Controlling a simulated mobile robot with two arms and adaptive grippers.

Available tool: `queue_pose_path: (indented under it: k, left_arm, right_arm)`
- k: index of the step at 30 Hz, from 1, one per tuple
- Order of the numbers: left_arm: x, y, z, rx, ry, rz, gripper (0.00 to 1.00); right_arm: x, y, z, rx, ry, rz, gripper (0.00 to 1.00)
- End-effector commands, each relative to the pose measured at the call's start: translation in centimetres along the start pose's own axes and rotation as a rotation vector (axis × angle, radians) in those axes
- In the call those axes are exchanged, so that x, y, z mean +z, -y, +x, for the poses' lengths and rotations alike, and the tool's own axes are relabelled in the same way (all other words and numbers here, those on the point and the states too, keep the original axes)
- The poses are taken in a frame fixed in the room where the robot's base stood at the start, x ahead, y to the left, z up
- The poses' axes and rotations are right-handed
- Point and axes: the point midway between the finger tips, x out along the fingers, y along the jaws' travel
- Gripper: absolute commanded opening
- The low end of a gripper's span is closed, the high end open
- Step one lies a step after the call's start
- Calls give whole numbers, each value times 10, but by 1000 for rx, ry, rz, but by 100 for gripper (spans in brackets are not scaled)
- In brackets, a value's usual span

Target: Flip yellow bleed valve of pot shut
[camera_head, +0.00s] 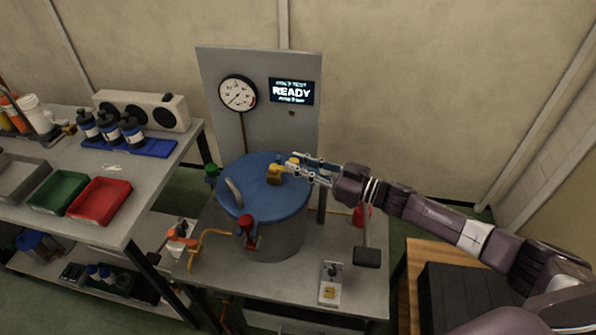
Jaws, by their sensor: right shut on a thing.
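The pot is a grey cylinder (276,242) with a blue lid (262,201), standing on a grey table. The yellow bleed valve (275,175) sits on top of the lid, near its back right. My right gripper (296,165) reaches in from the right over the lid, with its fingertips at the valve. It is shut on the yellow valve; the fingers partly hide the valve's lever. My left gripper is not in view.
A red clamp (248,231) and a green clamp (211,173) stand at the lid's edge, with a curved handle (234,192) on top. Behind is a panel with a gauge (238,93) and a READY display (291,91). A switch box (330,284) sits at the table's front.

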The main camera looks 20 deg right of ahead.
Motion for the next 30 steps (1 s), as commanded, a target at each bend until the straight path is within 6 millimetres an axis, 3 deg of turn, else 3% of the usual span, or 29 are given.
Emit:
queue_pose_path:
  k: [19,20,24,30]
  left_arm:
    - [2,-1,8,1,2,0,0]
    - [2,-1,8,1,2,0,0]
    - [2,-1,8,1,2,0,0]
    - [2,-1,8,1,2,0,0]
  right_arm:
    - [-2,-5,1,-46,-2,-2,0]
    - [-2,-5,1,-46,-2,-2,20]
    - [-2,-4,1,-46,-2,-1,35]
    - [-1,-4,1,-47,-1,-1,37]
